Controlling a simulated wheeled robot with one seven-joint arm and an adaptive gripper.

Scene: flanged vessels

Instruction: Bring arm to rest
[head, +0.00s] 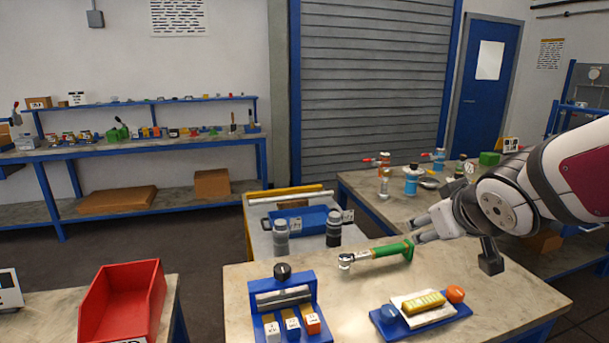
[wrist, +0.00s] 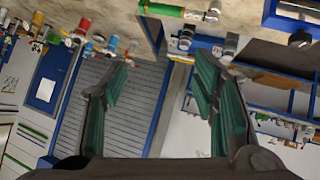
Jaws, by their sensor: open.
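My arm comes in from the right in the head view. My gripper (head: 422,229) points left above the right rear part of the near table (head: 370,290). In the wrist view, the two fingers (wrist: 163,68) with green pads stand apart with nothing between them. A torque-wrench-like tool with a green handle (head: 392,250) lies on the table just left of and below the fingers in the head view. Its green handle also shows at the top of the wrist view (wrist: 165,10). The gripper appears apart from it.
A blue fixture with a black knob (head: 283,290) and a blue tray (head: 455,314) with orange and yellow parts stand on the near table. A red bin (head: 120,305) is at left. Bottles (head: 411,180) stand on the table behind. A cart (head: 262,238) holds grey-and-black containers.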

